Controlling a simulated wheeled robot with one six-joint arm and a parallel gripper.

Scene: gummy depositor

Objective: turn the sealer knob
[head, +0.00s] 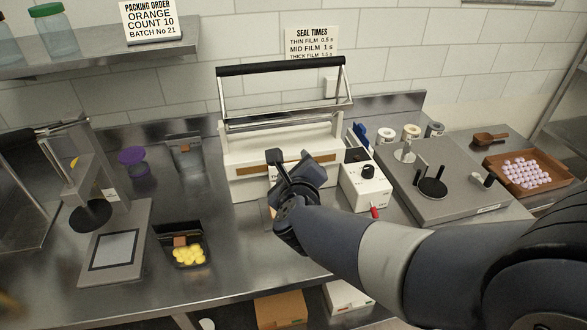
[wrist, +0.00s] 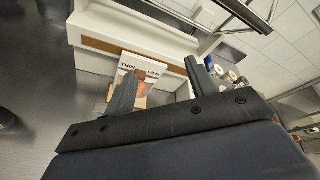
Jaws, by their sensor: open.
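The sealer (head: 240,150) is a white machine with a raised black-handled bar, at the middle of the bench. Its white control box (head: 362,188) stands at its right end, with a black knob (head: 368,172) on top and a small red part at the front. My gripper (head: 290,165) is in front of the sealer, left of the knob and apart from it. It is open, with nothing seen held. In the wrist view my two fingers (wrist: 157,80) stand apart before the sealer (wrist: 130,35) and a "THIN FILM" card (wrist: 140,66). I cannot make out the knob there.
A "SEAL TIMES" sign (head: 311,42) hangs on the wall behind. A steel plate unit (head: 450,195) with posts stands right of the control box. Bare steel bench lies between tray and sealer.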

